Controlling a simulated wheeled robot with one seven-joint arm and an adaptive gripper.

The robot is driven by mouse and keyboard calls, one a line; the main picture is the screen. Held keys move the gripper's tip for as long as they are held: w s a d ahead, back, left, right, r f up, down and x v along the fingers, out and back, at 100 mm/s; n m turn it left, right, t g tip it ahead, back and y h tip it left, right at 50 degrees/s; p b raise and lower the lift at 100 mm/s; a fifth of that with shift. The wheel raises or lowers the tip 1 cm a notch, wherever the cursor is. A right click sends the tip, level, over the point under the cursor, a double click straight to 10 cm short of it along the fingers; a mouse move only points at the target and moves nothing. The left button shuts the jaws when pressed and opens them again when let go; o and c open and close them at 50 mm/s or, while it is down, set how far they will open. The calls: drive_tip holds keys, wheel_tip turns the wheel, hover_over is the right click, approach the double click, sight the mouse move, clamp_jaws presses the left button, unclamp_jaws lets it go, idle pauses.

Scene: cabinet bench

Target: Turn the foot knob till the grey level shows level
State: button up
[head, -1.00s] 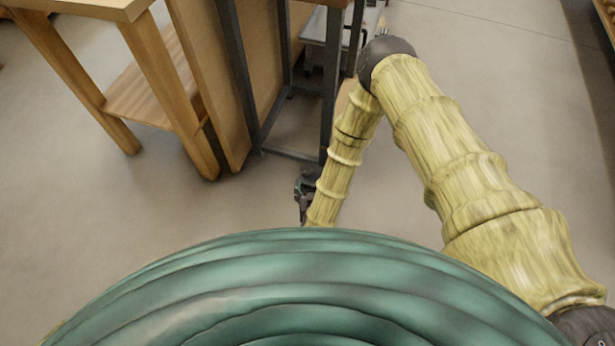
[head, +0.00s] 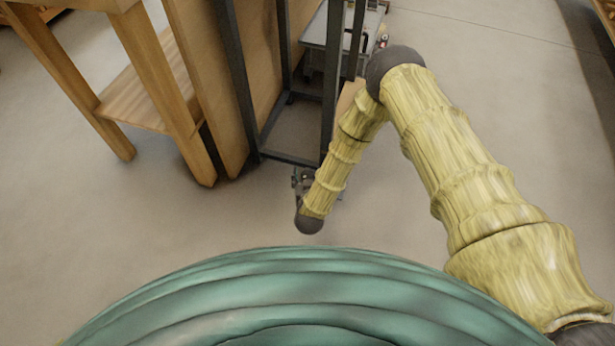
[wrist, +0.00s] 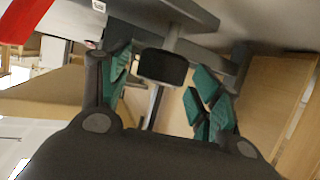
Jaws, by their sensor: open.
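A dark metal frame (head: 292,158) stands on the floor beside a wooden panel. My gripper (head: 303,180) is low, close to the frame's near bottom corner, and partly hidden by my arm. In the wrist view my gripper (wrist: 162,72) is open, with green pads on both fingers. A dark, rounded square block (wrist: 163,66) shows between the fingers, with grey bars of the frame around it. I cannot tell whether it is the foot knob, or whether the pads touch it. I cannot make out the grey level in either view.
A wooden table (head: 160,65) with a lower shelf stands at the left, next to the tall wooden panel (head: 205,90). A grey case-like object (head: 325,25) is behind the frame. The floor (head: 480,100) at the right is clear.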

drive_tip(key=shift+w+f, duration=0.2)
drive_tip(key=shift+w, duration=0.25)
drive_tip(key=c, duration=1)
drive_tip(key=shift+r+m+h+p, duration=0.1)
drive_tip(key=shift+m+h+p, duration=0.2)
